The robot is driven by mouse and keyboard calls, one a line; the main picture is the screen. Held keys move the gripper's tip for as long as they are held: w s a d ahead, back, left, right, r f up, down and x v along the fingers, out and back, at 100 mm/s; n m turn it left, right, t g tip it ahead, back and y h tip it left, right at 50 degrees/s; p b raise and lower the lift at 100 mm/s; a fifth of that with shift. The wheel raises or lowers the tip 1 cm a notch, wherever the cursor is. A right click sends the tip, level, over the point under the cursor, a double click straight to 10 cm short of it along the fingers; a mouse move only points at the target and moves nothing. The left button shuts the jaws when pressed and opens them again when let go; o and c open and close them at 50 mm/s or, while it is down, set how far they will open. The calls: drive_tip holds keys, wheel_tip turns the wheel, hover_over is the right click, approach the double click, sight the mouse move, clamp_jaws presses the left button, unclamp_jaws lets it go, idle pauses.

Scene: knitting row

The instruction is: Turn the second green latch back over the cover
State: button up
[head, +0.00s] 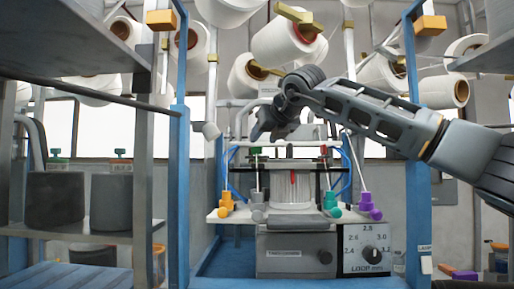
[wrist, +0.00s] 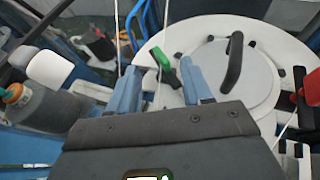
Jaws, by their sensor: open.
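The round white cover (wrist: 262,85) with a black bar handle (wrist: 234,62) lies on the machine below my gripper. A green latch (wrist: 160,58) shows at the cover's left side in the wrist view, between and just beyond my two open fingers. My gripper (wrist: 162,85) is empty, and I cannot tell its height above the latch. In the head view my gripper (head: 262,133) hangs over the left part of the machine top. Whether the latch overlaps the cover is unclear.
A red knob-like piece (wrist: 309,88) stands at the cover's right. Thin threads run up past my fingers. A grey bottle (wrist: 40,105) stands at left. Blue posts (head: 179,170) flank the machine. A panel with a dial (head: 368,252) is below.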

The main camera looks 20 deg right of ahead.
sight(257, 156)
drive_tip(key=p+x, duration=0.2)
drive_tip(key=x, duration=0.4)
drive_tip(key=shift+w+f+p, duration=0.3)
drive_tip(key=shift+w, duration=0.2)
drive_tip(key=shift+c, duration=0.4)
drive_tip(key=shift+a, duration=0.1)
clamp_jaws()
